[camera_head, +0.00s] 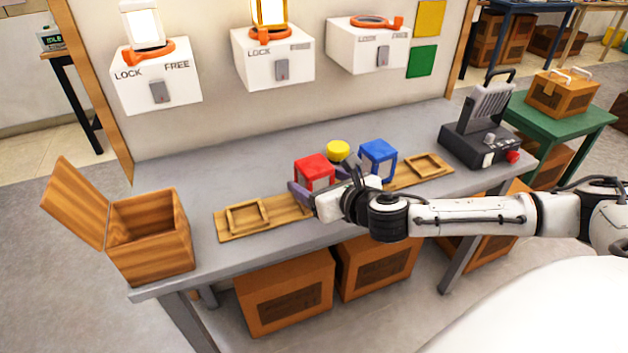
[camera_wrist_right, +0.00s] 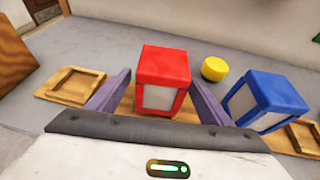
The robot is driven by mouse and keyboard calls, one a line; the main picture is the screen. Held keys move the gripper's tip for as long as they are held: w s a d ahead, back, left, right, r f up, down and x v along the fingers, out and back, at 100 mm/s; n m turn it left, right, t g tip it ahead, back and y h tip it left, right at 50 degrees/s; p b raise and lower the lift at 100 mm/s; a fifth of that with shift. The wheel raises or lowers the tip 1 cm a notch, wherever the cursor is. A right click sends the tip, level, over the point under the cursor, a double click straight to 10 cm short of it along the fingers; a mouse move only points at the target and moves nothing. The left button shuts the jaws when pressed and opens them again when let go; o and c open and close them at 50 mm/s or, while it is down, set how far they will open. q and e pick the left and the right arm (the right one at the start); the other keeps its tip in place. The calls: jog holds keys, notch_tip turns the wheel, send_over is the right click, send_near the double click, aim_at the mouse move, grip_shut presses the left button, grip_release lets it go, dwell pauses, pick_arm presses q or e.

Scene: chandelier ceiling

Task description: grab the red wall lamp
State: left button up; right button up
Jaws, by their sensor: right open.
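The red wall lamp (camera_head: 315,170) is a red-framed box with pale panels, upright on a wooden board on the grey table. It also shows in the right wrist view (camera_wrist_right: 163,75), between the two purple fingers. My right gripper (camera_head: 322,187) is open around the lamp's near part, with one finger on each side. In the wrist view (camera_wrist_right: 160,98) a small gap shows beside each finger, and I cannot see the lamp's lower edge clearly. My left gripper is not in view.
A blue lamp (camera_head: 378,158) stands close right of the red one, with a yellow cylinder (camera_head: 338,149) behind. A wooden frame (camera_head: 248,217) lies to the left. An open wooden box (camera_head: 150,245) stands at the table's left end, a dark device (camera_head: 482,140) at its right.

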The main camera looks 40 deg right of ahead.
jog(key=shift+x, duration=0.85)
jog(key=shift+c, duration=0.3)
jog(key=shift+r, duration=0.15)
jog(key=c, duration=1.2)
